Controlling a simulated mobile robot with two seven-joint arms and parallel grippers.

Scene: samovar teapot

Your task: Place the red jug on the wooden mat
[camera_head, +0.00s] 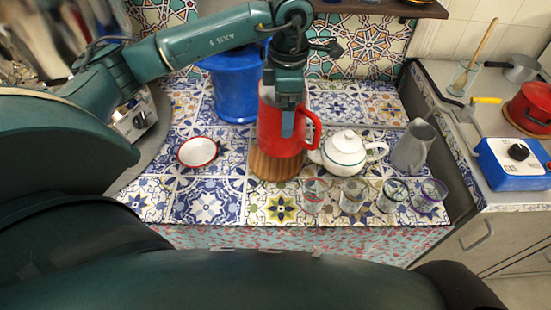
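The red jug (271,128) is upright over the round wooden mat (275,168), its handle to the right. Its base overlaps the mat in the picture; I cannot tell whether it rests on the mat or hangs just above. My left gripper (287,122) points down at the jug from above, with one finger against the front of its wall. It appears shut on the jug's wall; the other finger is hidden. My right gripper is not in view.
A white teapot (344,152) stands close to the jug's right. A grey pitcher (413,147) and several glasses (353,195) are further right. A blue pot (235,88) is behind; a white red-rimmed bowl (198,152) is left. Tiles in front of the bowl are clear.

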